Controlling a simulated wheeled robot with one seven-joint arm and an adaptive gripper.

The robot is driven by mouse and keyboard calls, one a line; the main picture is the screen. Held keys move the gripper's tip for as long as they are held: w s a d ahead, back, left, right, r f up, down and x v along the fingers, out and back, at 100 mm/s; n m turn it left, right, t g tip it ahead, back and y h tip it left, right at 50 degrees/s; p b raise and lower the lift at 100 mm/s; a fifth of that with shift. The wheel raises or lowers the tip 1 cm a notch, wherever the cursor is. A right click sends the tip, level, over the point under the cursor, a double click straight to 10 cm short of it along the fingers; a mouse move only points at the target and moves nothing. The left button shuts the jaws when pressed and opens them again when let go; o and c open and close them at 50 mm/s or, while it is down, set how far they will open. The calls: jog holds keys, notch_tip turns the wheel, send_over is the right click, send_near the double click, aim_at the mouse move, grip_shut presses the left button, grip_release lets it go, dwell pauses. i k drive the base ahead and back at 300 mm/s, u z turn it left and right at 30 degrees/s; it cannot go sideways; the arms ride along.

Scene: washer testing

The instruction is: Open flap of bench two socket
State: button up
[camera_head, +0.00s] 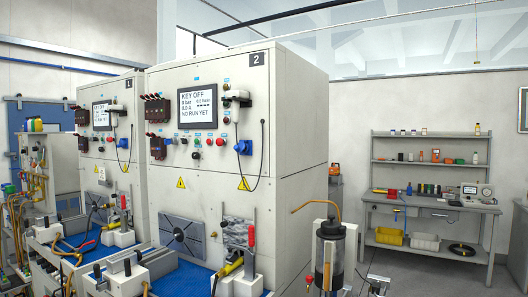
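Bench two is the tall pale cabinet (290,120) with a "2" label. Its blue socket (243,147) sits on the front panel, right of the red and dark buttons. The socket is small here, and its flap appears closed, though its edge is hard to make out. A dark cable (262,150) hangs in a loop just right of the socket, from a fitting above it. The screen (198,106) reads "KEY OFF" and "NO RUN YET". My gripper is not in view.
Bench one (110,175) stands to the left with a similar blue socket (122,143). A cylinder with an orange hose (329,250) stands front right of bench two. Clamps and hoses crowd the blue worktops. A shelved workbench (430,204) stands at the right wall, with open floor before it.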

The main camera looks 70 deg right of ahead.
aim_at(240, 147)
jog(key=k, duration=0.15)
jog(key=z, duration=0.95)
